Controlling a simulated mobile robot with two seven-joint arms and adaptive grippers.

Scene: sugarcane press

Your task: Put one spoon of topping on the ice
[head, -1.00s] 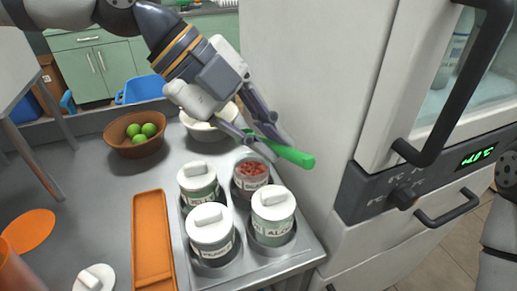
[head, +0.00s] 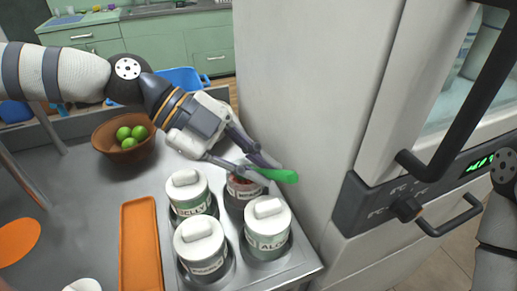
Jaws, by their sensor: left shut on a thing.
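My left gripper (head: 258,164) is shut on a spoon with a green handle (head: 280,175). It holds the spoon over the back right jar of the rack. That jar (head: 236,196) has no lid and shows a little red topping inside. The gripper and handle cover part of its mouth. The spoon's bowl end cannot be made out, so I cannot tell whether it carries topping. My right gripper is out of view.
Lidded jars stand close by: back left (head: 188,194), front left (head: 202,248) and front right (head: 267,228). An orange tray (head: 140,245) lies left of them. A brown bowl of green limes (head: 124,152) stands farther back. A tall white machine (head: 292,100) closes off the right side.

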